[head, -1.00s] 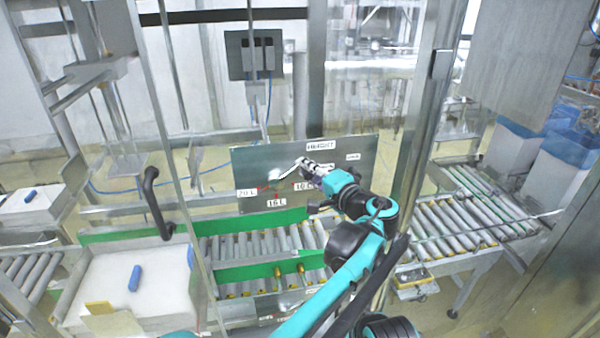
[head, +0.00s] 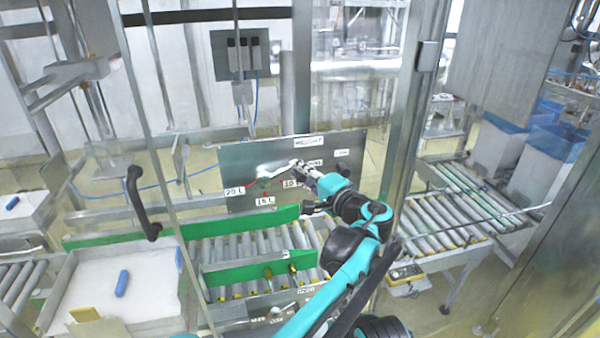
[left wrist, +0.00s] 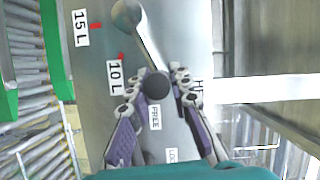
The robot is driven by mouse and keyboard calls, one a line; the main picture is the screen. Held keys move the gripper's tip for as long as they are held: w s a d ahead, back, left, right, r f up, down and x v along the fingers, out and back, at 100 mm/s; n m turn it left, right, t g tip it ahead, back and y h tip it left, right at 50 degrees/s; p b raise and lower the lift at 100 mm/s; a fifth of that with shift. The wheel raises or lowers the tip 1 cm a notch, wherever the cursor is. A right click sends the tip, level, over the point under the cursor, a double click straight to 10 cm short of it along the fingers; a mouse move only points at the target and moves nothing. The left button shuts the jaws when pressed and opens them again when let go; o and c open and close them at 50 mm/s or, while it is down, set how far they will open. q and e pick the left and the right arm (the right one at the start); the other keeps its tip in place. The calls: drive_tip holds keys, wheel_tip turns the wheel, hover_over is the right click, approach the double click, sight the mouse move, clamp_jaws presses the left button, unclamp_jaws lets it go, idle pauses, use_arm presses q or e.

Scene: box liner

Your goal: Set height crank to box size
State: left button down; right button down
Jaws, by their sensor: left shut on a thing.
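The height crank (head: 275,171) is a shiny metal arm on a grey metal panel (head: 345,170). The panel has white labels 20 L (head: 234,190), 15 L (head: 265,201) and 10 L (head: 292,184) with red marks. My left gripper (head: 303,168) is at the crank's right end. In the left wrist view, the crank arm (left wrist: 146,45) runs from a round metal end down to a dark knob (left wrist: 156,88), and my left gripper (left wrist: 158,86) is shut around that knob. The 10 L label (left wrist: 114,76) is beside it. My right gripper is not in view.
Roller conveyors (head: 260,245) with green guides (head: 240,220) lie below the panel. A white-filled box (head: 145,280) with a blue item stands at front left. A black handle (head: 140,205) and metal posts stand nearby. Blue-lined boxes (head: 545,160) are at right.

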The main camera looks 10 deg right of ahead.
use_arm(q)
drive_tip(key=c, duration=1.4)
unclamp_jaws()
drive_tip(key=shift+o, duration=0.2)
drive_tip(key=shift+a, duration=0.1)
wheel_tip(320, 180, up, 10)
drive_tip(key=shift+s+f, duration=0.1)
